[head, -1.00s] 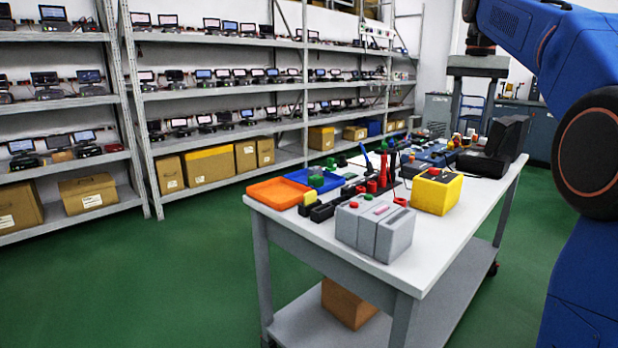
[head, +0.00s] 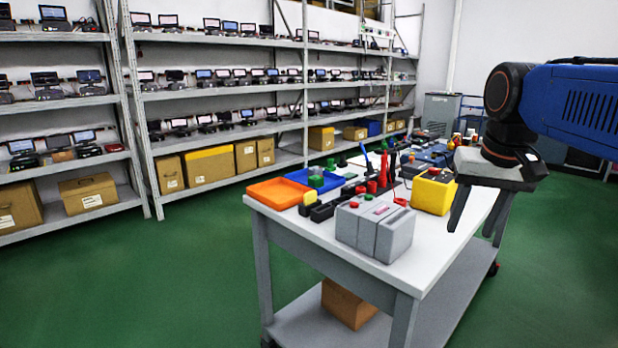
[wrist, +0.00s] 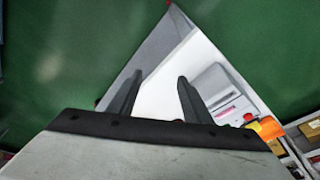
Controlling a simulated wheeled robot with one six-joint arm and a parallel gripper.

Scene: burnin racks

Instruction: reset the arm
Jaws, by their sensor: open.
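My gripper (head: 478,222) hangs from my blue arm at the right of the head view. It points down, with its two dark fingers apart and nothing between them. In the head view it overlaps the right edge of the white-topped cart (head: 330,238), to the right of the yellow box (head: 434,192). In the wrist view the two fingers of my gripper (wrist: 158,92) show spread over the cart's white corner (wrist: 195,68), with green floor beyond. A grey box (wrist: 222,95) lies just right of the fingers there.
Grey box units (head: 375,230) stand at the cart's near end. An orange tray (head: 279,192) and a blue tray (head: 312,178) lie at its left edge. Shelves of small screen devices and cardboard boxes (head: 208,166) line the left wall. Green floor (head: 190,270) is clear left of the cart.

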